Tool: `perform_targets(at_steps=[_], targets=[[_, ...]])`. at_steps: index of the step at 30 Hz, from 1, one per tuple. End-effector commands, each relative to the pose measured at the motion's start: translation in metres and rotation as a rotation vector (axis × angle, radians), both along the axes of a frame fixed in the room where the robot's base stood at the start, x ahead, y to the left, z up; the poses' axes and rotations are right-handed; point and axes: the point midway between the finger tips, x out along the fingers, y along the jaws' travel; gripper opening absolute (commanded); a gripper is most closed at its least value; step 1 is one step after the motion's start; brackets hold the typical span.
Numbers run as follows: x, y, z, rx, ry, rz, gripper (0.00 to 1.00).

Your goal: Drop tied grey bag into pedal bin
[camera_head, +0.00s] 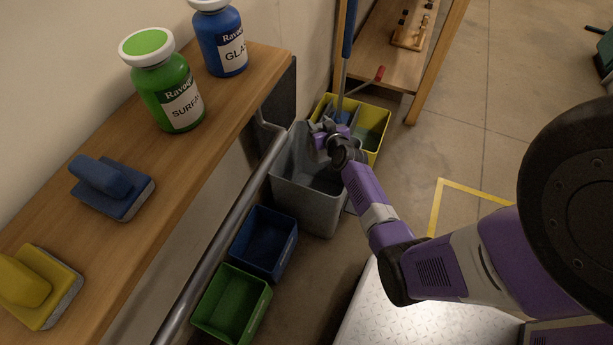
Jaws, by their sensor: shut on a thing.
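The grey pedal bin (306,203) stands on the floor past the end of the wooden shelf, with its top open. My gripper (322,127) is over the far part of the bin's opening, small in view and partly hidden by its own wrist. It is shut on the tied grey bag, whose outline I cannot separate from the grey of the bin and the gripper. I cannot tell how far the bag hangs into the bin.
A yellow bucket (374,141) with a blue-handled mop (348,35) stands just behind the bin. Blue (263,242) and green (231,303) boxes stand in front. A metal rail (222,238) runs along the shelf (158,160). Floor to the right is open.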

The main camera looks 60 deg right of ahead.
Motion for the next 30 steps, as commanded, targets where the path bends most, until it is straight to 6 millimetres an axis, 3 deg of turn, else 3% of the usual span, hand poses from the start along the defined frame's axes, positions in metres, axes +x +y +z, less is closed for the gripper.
perform_targets(at_steps=[12, 23, 24, 27, 30], targets=[[0.001, -0.001, -0.045, -0.003, -0.002, 0.000, 0.00], [0.001, -0.001, -0.048, -0.004, -0.002, -0.001, 0.00], [0.001, -0.001, -0.048, -0.004, -0.002, -0.001, 0.44], [0.001, -0.001, -0.048, -0.003, -0.002, 0.000, 0.63], [0.001, -0.001, -0.049, -0.002, -0.001, 0.000, 0.67]])
